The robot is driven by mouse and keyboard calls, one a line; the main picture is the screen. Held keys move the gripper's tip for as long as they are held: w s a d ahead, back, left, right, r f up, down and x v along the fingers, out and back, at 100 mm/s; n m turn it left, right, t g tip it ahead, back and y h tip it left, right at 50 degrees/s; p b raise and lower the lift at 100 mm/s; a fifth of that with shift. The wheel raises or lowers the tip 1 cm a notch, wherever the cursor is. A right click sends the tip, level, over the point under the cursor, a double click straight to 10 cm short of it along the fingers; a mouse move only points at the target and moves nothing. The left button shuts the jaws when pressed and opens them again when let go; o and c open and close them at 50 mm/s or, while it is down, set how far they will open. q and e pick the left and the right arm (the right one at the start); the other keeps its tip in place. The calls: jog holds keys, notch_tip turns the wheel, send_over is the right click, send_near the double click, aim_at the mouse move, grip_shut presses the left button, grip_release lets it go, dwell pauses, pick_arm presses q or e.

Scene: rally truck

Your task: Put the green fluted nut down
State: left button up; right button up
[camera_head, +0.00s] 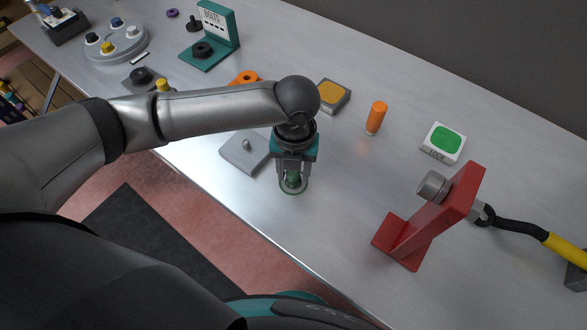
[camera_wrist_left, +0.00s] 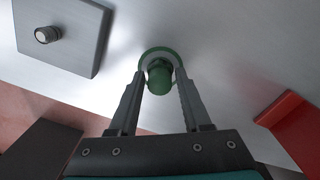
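The green fluted nut (camera_head: 292,180) is at the tips of my left gripper (camera_head: 293,177), low over the bare metal bench near its front edge. In the left wrist view, the nut (camera_wrist_left: 160,78) has a narrow green body and a wider round flange (camera_wrist_left: 158,53). The two fingers (camera_wrist_left: 162,80) close in on both sides of the body and appear to touch it. I cannot tell for sure whether the flange rests on the bench or hangs just above it. My right gripper is not in view.
A grey plate with a stud (camera_head: 245,150) lies just left of the nut. A red stand (camera_head: 430,220) is to the right. Behind are an orange cylinder (camera_head: 376,117), a yellow-topped block (camera_head: 332,96) and a green button box (camera_head: 444,142). Bench between nut and red stand is clear.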

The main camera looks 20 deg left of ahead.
pick_arm(q)
jog(key=shift+o, duration=1.2)
jog(key=shift+r, duration=0.1)
notch_tip(320, 180, up, 12)
jog(key=p, duration=0.2)
jog(key=shift+d+r, duration=0.1)
